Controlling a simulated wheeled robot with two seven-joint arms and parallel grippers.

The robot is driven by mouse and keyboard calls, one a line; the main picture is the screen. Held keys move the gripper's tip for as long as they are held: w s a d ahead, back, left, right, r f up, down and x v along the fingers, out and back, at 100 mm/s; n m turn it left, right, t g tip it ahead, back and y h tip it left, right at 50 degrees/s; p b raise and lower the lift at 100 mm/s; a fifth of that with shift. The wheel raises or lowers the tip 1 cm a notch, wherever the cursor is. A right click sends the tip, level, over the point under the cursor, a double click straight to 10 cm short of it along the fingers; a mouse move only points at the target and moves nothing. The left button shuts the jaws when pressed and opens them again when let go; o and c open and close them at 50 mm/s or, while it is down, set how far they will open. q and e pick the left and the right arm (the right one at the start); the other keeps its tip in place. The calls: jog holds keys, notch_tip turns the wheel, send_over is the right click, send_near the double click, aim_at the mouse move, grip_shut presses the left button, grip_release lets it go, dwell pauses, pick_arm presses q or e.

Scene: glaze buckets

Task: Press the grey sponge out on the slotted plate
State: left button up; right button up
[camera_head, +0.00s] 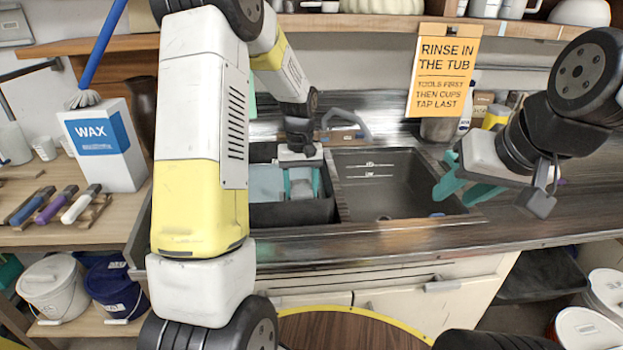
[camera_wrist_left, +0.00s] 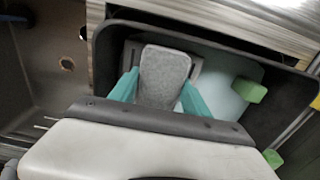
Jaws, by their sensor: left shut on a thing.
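The grey sponge (camera_wrist_left: 165,75) is between the teal fingers of my left gripper (camera_wrist_left: 158,97), which is shut on it. In the head view my left gripper (camera_head: 302,194) points down into the left basin, with the sponge low between its fingers. A grey flat piece (camera_wrist_left: 196,66) shows behind the sponge in the left wrist view. It looks like the slotted plate, but the sponge covers much of it and I cannot make out slots. Whether the sponge touches it I cannot tell. My right gripper (camera_head: 455,196) is open and empty over the right edge of the right basin.
The dark right basin (camera_head: 385,190) looks empty. A tap (camera_head: 347,120) stands behind. An orange sign (camera_head: 443,70) hangs above.

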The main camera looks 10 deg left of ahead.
pick_arm(q)
jog(key=shift+s+f, duration=0.1)
dwell(0.5)
jog(key=shift+r, duration=3.55)
